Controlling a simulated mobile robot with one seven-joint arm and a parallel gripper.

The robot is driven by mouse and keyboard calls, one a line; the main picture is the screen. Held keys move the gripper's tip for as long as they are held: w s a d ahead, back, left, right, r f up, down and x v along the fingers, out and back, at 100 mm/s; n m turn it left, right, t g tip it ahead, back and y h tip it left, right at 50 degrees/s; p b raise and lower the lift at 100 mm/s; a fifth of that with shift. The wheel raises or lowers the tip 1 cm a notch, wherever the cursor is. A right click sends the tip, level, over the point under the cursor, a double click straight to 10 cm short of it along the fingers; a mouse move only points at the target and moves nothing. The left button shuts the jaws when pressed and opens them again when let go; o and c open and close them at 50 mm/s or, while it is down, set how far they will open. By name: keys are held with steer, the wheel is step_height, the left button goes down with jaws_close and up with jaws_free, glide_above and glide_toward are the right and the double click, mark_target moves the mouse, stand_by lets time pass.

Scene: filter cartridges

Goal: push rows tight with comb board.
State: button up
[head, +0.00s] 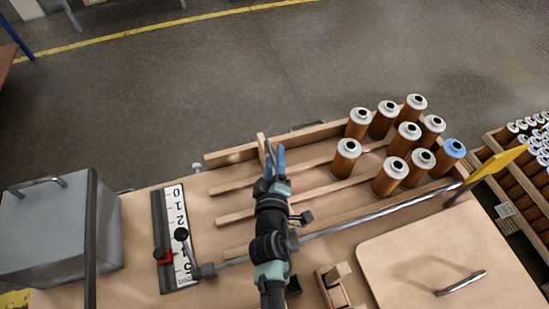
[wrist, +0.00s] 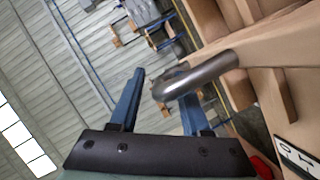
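My gripper (head: 278,160) is over the left part of the slatted wooden bench. In the wrist view its two blue fingers (wrist: 160,95) are apart. A bent metal handle (wrist: 205,74) on a wooden piece (wrist: 285,38) crosses in front of the right finger; I see no clear grip on it. A narrow upright wooden piece (head: 262,148), perhaps the comb board, shows beside my gripper, mostly hidden. Several brown cartridges with white caps (head: 397,167) stand upright in loose rows between wooden slats (head: 275,206) at the right. One cartridge has a blue cap (head: 453,149).
A long metal rod (head: 380,211) crosses the bench towards a yellow flag (head: 497,163). A numbered scale (head: 177,235) and a grey box (head: 45,230) are at the left. A handled wooden panel (head: 400,262) is at the front right. A cartridge crate (head: 530,205) stands beyond the bench.

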jaws_close()
stand_by(1.3)
